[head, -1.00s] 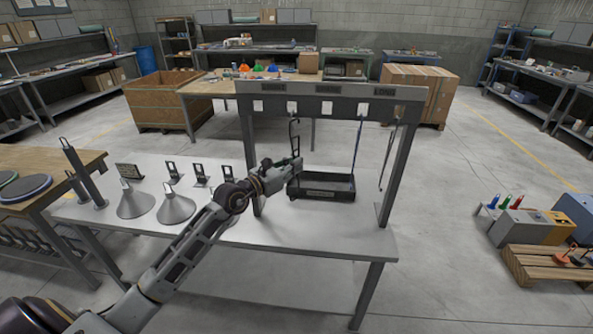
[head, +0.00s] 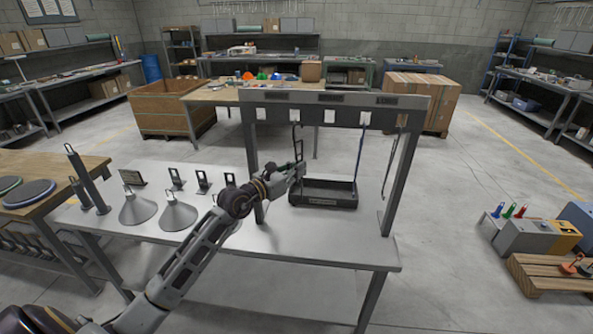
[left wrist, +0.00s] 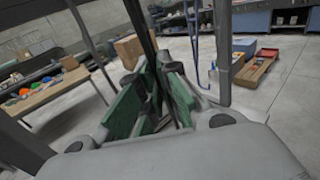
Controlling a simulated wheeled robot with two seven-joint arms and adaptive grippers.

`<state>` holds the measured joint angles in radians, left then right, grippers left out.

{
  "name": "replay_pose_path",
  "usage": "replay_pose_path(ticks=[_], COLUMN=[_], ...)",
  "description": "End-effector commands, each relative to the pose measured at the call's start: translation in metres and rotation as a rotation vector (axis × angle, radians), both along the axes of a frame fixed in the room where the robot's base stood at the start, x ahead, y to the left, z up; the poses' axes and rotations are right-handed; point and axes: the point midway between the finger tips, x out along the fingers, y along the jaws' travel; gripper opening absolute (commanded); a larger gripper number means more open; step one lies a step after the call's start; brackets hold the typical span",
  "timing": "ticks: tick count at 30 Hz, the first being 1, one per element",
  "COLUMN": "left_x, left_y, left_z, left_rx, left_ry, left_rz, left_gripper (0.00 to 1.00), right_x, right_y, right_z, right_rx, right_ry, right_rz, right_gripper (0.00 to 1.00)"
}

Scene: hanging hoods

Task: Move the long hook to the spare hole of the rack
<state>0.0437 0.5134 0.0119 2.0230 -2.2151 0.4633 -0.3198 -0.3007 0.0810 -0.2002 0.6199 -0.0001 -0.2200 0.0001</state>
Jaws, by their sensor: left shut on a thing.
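A dark grey rack (head: 335,109) stands on the metal table, with pale cards along its beam and a sign reading LONG at the right end. My left gripper (head: 299,168) is shut on a dark hook (head: 296,140), which is upright with its top just below the beam. The left wrist view shows the hook's dark rod (left wrist: 142,28) between the green finger pads (left wrist: 152,97). A blue hook (head: 359,150) and a thin dark hook (head: 391,165) hang further right. The held hook's lower end is hidden. I cannot tell whether it still touches the rack.
A black tray (head: 324,193) stands on the table under the beam. Grey cones (head: 178,214) and several small dark stands (head: 202,182) occupy the table's left part. The rack's right post (head: 401,170) bounds the space. The table front (head: 310,240) is clear.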

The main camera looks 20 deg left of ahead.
Motion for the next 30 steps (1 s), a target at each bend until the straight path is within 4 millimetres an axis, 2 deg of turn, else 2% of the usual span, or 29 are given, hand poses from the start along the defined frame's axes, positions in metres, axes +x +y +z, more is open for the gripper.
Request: replay_pose_path(ticks=[30], left_x=[0.045], left_y=[-0.018], left_z=[-0.002], left_rx=[-0.001], left_ry=[-0.002], left_rz=[0.0], left_gripper=[0.0], right_x=[0.001], right_y=[0.003], right_z=[-0.007], right_rx=[0.002], right_ry=[-0.001], right_rz=[-0.002], right_gripper=[0.4])
